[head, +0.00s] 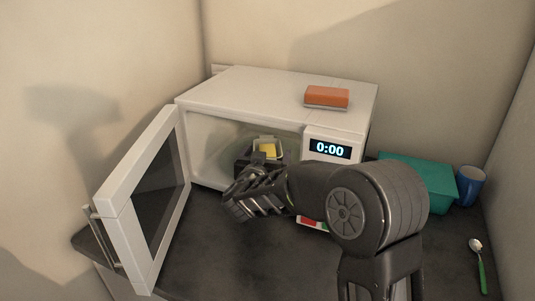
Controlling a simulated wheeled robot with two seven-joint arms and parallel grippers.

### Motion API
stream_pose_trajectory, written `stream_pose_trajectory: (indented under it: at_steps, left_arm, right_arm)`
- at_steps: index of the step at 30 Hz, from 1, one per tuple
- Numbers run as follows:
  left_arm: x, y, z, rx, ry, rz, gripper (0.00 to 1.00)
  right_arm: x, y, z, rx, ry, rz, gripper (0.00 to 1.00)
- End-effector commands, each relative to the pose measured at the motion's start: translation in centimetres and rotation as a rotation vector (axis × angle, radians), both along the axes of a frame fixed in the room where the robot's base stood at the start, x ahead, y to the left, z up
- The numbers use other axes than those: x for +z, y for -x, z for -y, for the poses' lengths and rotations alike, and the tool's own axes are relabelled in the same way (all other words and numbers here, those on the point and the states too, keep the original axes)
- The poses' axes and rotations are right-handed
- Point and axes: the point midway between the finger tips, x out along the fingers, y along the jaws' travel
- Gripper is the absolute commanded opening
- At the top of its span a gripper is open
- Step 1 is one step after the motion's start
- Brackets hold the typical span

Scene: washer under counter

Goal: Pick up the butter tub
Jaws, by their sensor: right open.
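The butter tub (267,146), a small pale tub with yellow inside, sits in the open microwave (245,90). Its lower part is hidden behind my right gripper. My right gripper (255,168) is at the microwave's opening, in front of the tub, and is open. Its fingers are dark and partly overlap the tub in the picture, so I cannot tell whether they touch it. My left gripper is not in view.
The microwave door (145,195) stands open at the left. An orange-brown block (327,97) lies on the microwave. A teal box (420,178), blue cup (470,187) and green-handled spoon (479,262) are at the right. A red and white item (308,222) is partly hidden by my arm.

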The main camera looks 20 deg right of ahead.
Motion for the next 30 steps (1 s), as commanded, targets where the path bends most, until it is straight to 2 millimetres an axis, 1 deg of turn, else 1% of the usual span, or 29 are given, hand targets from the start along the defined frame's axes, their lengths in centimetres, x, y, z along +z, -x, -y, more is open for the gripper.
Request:
stream_pose_trajectory:
  at_steps: [1,2,27,28,30]
  left_arm:
    - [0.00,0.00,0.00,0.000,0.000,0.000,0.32]
    - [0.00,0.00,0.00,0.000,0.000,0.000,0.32]
    - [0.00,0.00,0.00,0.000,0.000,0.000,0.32]
    - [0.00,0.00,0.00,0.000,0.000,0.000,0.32]
    - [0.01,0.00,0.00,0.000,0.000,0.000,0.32]
  right_arm:
    - [0.00,0.01,-0.01,0.000,0.000,0.000,0.91]
    - [0.01,0.01,-0.01,0.000,0.000,0.000,0.89]
    - [-0.02,0.01,0.01,-0.001,0.000,0.000,0.20]
    - [-0.02,0.01,0.01,-0.001,0.000,0.000,0.18]
    - [0.08,0.00,0.02,-0.001,0.001,0.002,0.18]
